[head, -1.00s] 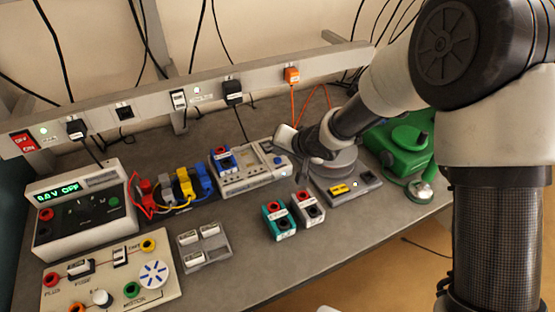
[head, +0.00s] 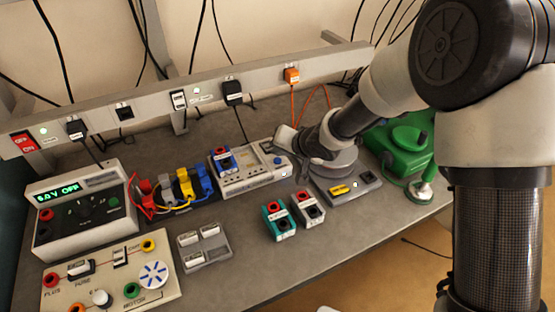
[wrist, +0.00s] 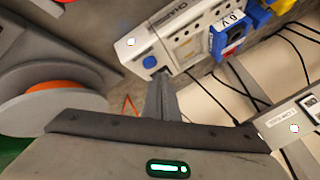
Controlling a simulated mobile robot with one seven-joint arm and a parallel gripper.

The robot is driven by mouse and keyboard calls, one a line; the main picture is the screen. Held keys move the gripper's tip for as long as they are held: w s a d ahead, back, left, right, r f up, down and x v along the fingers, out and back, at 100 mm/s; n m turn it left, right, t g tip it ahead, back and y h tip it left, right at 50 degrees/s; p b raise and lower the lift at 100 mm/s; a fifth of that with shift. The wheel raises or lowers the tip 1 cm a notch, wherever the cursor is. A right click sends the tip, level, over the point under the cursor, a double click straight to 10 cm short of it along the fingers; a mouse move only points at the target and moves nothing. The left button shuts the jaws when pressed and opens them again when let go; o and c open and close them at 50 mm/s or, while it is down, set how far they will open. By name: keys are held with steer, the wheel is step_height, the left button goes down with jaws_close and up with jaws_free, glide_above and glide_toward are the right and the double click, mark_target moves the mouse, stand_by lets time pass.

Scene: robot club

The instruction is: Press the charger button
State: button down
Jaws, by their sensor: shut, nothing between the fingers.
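The charger (head: 255,180) is a light grey box at the middle back of the bench, with a blue battery pack (head: 222,158) in its left end. Its round blue button (head: 278,160) is at its right end. In the wrist view the blue button (wrist: 149,62) is on the charger's near corner (wrist: 132,45), by a lit white spot. My gripper (wrist: 162,78) is shut and empty, its fingertips right beside the button. I cannot tell whether they touch it. In the head view my gripper (head: 277,150) is just above the button end.
A grey round-topped device (head: 335,165) and a green machine (head: 400,145) stand to the right. Teal and grey battery packs (head: 280,222) lie in front. A power supply (head: 82,215) is at left. A socket rail (head: 150,105) runs behind.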

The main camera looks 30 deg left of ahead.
stand_by(0.5)
steer(key=shift+f+b, duration=0.3)
steer(key=shift+f, duration=0.15)
steer(key=shift+f, duration=0.35)
stand_by(0.7)
steer(key=shift+r, duration=0.1)
steer(key=shift+r+p, duration=0.55)
steer(key=shift+r, duration=0.1)
step_height(320, 180, up, 5)
steer(key=p, duration=0.4)
steer(key=shift+p, duration=0.4)
